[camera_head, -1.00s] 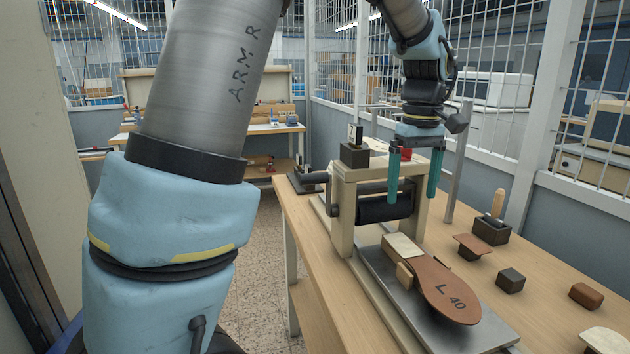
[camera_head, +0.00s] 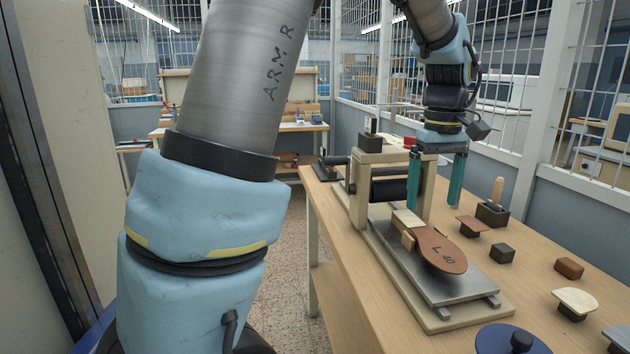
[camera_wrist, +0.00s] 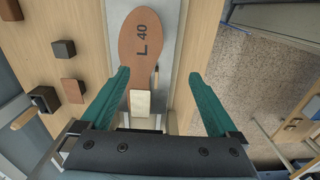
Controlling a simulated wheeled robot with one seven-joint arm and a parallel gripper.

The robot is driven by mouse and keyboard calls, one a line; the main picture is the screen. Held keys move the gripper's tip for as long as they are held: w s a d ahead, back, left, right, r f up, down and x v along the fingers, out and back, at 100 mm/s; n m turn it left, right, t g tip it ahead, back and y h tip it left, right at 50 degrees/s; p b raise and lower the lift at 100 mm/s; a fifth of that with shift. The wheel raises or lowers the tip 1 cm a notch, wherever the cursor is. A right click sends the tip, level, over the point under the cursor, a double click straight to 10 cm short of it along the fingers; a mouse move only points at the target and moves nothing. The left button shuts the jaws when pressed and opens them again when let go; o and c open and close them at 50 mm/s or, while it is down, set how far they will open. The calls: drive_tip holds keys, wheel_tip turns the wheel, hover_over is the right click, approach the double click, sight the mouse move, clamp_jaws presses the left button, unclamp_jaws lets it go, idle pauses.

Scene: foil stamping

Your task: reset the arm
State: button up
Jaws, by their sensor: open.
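My gripper (camera_head: 435,183) is open and empty, its two teal fingers pointing down above the workbench, near the stamping press (camera_head: 375,180). In the wrist view its fingers (camera_wrist: 162,98) are spread wide, with the brown sole marked "L 40" (camera_wrist: 141,36) below and between them. The sole (camera_head: 440,255) lies on the metal plate (camera_head: 440,286) in front of the press, apart from the fingers. A pale block (camera_head: 408,219) is at the sole's near-press end, with a small wooden piece beside it.
Several small blocks stand on the bench's right side, including a dark block (camera_head: 502,253), a brown block (camera_head: 569,267) and a dark holder with a wooden handle (camera_head: 492,214). A blue round lid (camera_head: 508,340) is at the front. A white mesh fence (camera_head: 510,110) runs behind the bench.

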drive_tip(key=s+a+f+m, duration=0.1)
drive_tip(key=a+f, duration=0.3)
drive_tip(key=a, duration=0.5)
drive_tip(key=s+a+f+m+t, duration=0.1)
drive_tip(key=s+a+f, duration=0.1)
drive_tip(key=a, duration=0.8)
drive_tip(key=s+a+f+m, duration=0.1)
drive_tip(key=a+f, duration=0.4)
drive_tip(key=a, duration=0.5)
drive_tip(key=shift+s+f+t, duration=0.2)
drive_tip(key=shift+f+t, duration=0.1)
idle(0.7)
